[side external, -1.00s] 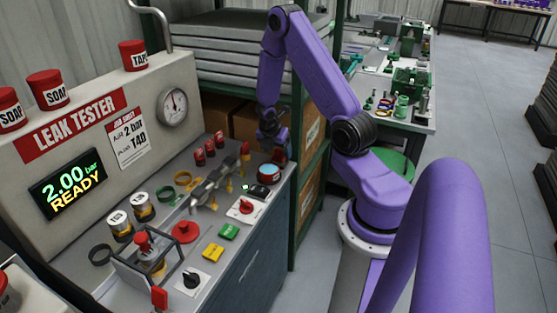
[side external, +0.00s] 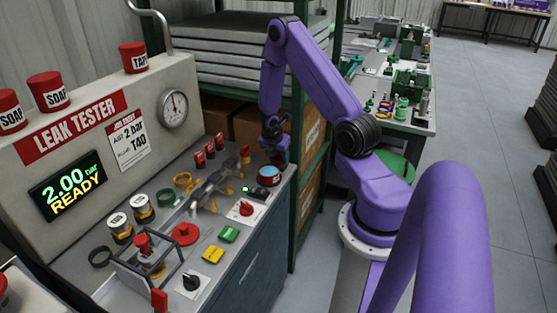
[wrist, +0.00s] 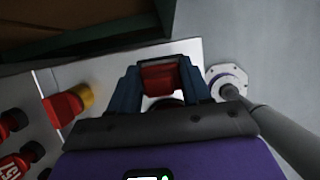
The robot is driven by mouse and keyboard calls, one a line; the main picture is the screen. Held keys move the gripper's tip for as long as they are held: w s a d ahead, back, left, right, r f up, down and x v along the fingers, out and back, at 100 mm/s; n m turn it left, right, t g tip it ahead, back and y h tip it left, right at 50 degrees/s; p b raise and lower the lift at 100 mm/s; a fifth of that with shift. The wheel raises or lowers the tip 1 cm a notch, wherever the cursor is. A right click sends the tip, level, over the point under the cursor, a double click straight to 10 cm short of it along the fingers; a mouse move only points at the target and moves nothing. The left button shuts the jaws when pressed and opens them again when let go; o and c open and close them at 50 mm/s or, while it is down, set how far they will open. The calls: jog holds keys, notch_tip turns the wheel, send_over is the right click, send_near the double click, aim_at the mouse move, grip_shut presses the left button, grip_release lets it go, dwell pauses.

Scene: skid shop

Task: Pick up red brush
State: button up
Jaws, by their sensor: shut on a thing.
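In the wrist view, a red block-like piece (wrist: 160,78), which I take to be the red brush, sits between the two dark blue fingers of my gripper (wrist: 160,88). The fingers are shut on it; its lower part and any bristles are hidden. In the side view, my gripper (side external: 279,152) is low over the back right corner of the bench top, and its fingers mostly cover the held piece. I cannot tell whether it still touches the bench. Another red piece with a yellow end (wrist: 65,105) lies beside the gripper, apart from it; it also shows in the side view (side external: 244,152).
The leak tester (side external: 75,150) rises on the left, and a green shelf post (side external: 297,200) stands close on the right.

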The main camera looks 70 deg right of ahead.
jog(key=shift+r, duration=0.1)
jog(key=shift+r, duration=4.95)
jog(key=shift+o, duration=1.3)
jog(key=shift+c, duration=0.7)
jog(key=shift+a, duration=0.1)
